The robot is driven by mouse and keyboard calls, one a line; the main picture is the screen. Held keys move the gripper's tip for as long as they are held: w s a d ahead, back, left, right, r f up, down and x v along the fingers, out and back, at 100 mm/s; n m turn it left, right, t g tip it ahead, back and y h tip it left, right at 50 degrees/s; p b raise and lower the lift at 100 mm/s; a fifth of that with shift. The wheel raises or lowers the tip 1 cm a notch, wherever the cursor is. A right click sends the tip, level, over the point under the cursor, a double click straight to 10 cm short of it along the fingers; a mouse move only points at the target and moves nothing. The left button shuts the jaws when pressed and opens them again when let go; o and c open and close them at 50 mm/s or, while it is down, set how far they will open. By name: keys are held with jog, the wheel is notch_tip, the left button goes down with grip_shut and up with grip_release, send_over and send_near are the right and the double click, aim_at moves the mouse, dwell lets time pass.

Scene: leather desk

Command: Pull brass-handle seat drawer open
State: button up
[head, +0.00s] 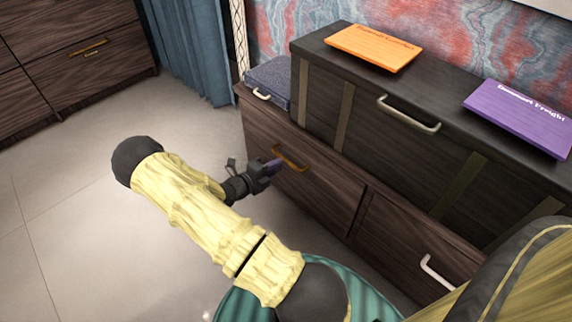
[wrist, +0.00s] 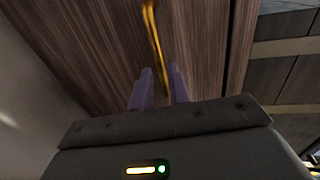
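The dark wood drawer (head: 315,190) with the brass handle (head: 290,158) is in the left part of the low bench front in the head view. Its front looks flush with the bench. In the wrist view the brass handle (wrist: 153,35) runs down toward the gap between the two purple fingers of my gripper (wrist: 160,88). The fingers are apart, with a narrow gap. I cannot tell whether they touch the handle. The handle's lower end is hidden behind my gripper.
A second drawer with a pale handle (head: 437,271) is to the right. A dark chest (head: 385,125) stands on the bench, bearing an orange board (head: 372,47) and a purple board (head: 520,115). A blue-grey case (head: 268,80) sits left of it. Tiled floor (head: 80,200) lies clear at left.

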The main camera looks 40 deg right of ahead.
aim_at(286, 159)
jog(key=b+x, duration=0.2)
jog(key=x, duration=0.3)
jog(key=shift+d, duration=0.2)
grip_shut()
